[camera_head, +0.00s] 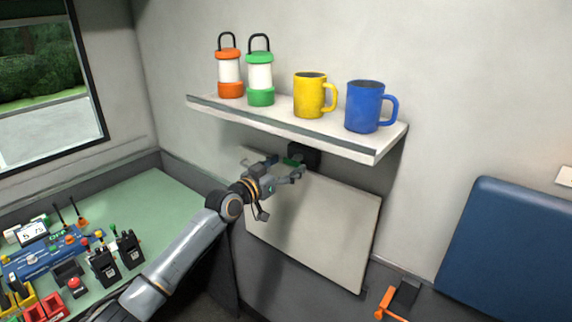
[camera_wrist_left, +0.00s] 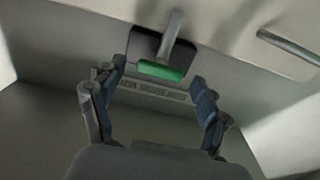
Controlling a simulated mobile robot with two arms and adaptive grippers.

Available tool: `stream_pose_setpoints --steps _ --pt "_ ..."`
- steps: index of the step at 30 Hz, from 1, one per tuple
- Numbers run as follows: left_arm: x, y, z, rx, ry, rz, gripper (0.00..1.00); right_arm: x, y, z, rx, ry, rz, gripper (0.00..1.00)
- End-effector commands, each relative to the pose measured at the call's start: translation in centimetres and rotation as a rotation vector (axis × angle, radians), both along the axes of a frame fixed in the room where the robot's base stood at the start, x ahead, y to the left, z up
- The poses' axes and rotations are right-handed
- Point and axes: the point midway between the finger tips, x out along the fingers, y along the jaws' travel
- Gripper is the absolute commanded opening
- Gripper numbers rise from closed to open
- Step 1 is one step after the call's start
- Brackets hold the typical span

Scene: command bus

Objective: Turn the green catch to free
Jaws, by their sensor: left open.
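The green catch (camera_wrist_left: 160,70) is a small green bar on a dark block (camera_wrist_left: 150,47) with a grey stem in the left wrist view. In the head view the catch (camera_head: 291,162) is partly hidden by my gripper, beside the black block (camera_head: 304,155) under the shelf, at the top of the pale wall panel (camera_head: 318,225). My left gripper (camera_head: 284,169) is open at the catch. In the left wrist view its fingertips (camera_wrist_left: 158,74) are spread to either side of the green bar; contact cannot be told. My right gripper is not in view.
The shelf (camera_head: 285,124) above the gripper holds an orange lantern (camera_head: 229,72), a green lantern (camera_head: 260,76), a yellow mug (camera_head: 309,96) and a blue mug (camera_head: 364,106). A green desk (camera_head: 165,208) with radios stands left. A blue padded panel (camera_head: 510,250) is right.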

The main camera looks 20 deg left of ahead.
Motion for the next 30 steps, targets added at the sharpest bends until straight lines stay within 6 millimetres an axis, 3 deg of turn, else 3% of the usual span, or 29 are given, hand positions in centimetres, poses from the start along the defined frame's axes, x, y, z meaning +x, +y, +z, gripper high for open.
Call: stream_pose_setpoints --steps 10,18,30 --pt "0.29 -0.10 0.03 0.001 -0.001 0.000 0.75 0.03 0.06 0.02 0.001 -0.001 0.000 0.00" --pt "0.28 -0.08 0.02 0.001 -0.001 0.001 0.21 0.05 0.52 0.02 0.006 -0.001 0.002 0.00" --pt "0.28 -0.07 -0.01 -0.064 0.023 0.001 0.21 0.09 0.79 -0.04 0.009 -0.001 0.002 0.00"
